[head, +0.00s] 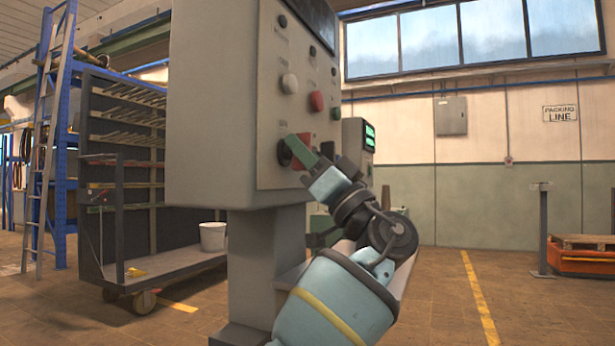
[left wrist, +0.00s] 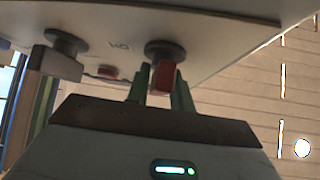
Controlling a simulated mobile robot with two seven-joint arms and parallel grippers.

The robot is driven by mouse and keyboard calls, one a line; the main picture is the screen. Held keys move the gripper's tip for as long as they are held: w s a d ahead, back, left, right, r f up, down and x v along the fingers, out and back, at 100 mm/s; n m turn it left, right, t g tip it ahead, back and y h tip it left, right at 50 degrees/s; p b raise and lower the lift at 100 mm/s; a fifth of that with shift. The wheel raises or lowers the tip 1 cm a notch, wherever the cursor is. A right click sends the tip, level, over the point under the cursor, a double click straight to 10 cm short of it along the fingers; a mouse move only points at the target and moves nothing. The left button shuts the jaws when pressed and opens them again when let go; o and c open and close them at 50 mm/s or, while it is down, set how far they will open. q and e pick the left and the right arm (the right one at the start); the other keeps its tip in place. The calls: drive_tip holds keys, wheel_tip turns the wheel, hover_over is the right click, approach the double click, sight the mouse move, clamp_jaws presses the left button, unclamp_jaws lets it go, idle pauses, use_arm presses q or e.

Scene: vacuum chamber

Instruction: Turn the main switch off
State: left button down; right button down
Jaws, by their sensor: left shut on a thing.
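The main switch (head: 285,153) is a dark round base with a red handle, low on the front panel of a grey control cabinet (head: 212,110). My left gripper (head: 299,150) reaches it from the lower right, with a green finger in front of the red handle. In the left wrist view the red handle (left wrist: 164,78) sits between the two fingers of the left gripper (left wrist: 160,90), which is shut on it. A marking stands beside the dark base. The handle's exact angle is partly hidden by the fingers. My right gripper is not in view.
Above the switch the panel carries a white knob (head: 289,83), a red knob (head: 316,101) and a green button (head: 335,113). A box with a green display (head: 369,136) stands behind. A trolley rack (head: 125,180) and a white bucket (head: 213,237) are left.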

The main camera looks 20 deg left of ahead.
use_arm(q)
drive_tip(key=shift+n+g+y+b, duration=0.4)
drive_tip(key=shift+n+g+b, duration=0.2)
drive_tip(key=shift+n+g, duration=1.5)
drive_tip(key=shift+a+n+g, duration=0.1)
drive_tip(key=shift+n+g, duration=0.3)
drive_tip(key=shift+n, duration=0.1)
drive_tip(key=shift+n+g, duration=0.3)
drive_tip(key=c, duration=1.4)
unclamp_jaws()
